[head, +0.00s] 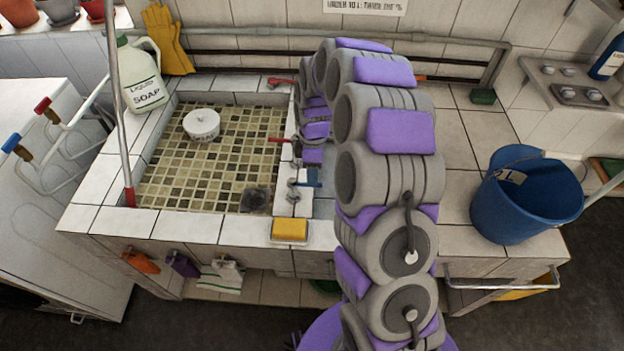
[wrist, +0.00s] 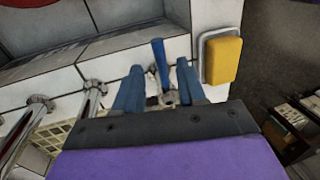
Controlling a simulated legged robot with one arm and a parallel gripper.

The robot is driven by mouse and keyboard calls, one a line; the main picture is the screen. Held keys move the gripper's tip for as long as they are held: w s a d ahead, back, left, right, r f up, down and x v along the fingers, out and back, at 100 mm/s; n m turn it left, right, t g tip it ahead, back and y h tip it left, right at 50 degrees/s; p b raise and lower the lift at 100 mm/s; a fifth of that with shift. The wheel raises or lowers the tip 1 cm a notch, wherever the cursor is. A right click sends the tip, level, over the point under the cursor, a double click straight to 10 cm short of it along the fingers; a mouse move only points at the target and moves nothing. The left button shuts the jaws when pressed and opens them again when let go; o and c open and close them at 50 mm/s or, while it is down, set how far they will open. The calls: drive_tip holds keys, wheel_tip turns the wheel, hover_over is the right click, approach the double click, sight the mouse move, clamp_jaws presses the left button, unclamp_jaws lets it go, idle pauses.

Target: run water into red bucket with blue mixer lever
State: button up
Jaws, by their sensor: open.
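The blue mixer lever (wrist: 161,62) stands up between the two blue fingers of my gripper (wrist: 158,74) in the wrist view. The fingers are apart, one on each side of the lever, with gaps visible on both sides. In the head view my gripper (head: 311,168) is low over the divider at the sink's right edge, partly hidden by my arm. A red curved object (wrist: 45,12), possibly the red bucket, is cut off at the top left of the wrist view. My arm hides the area right of the divider in the head view. No water stream is visible.
A yellow sponge (head: 290,229) lies on the front ledge, close to my gripper in the wrist view (wrist: 224,60). The tiled basin (head: 170,178) holds a white round container (head: 201,124). A blue bucket (head: 500,211) stands on the right counter. A soap jug (head: 142,76) is at the back left.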

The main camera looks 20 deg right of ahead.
drive_tip(key=shift+s+f, duration=0.2)
drive_tip(key=shift+f, duration=0.85)
drive_tip(key=shift+a, duration=0.1)
drive_tip(key=shift+c, duration=0.6)
clamp_jaws()
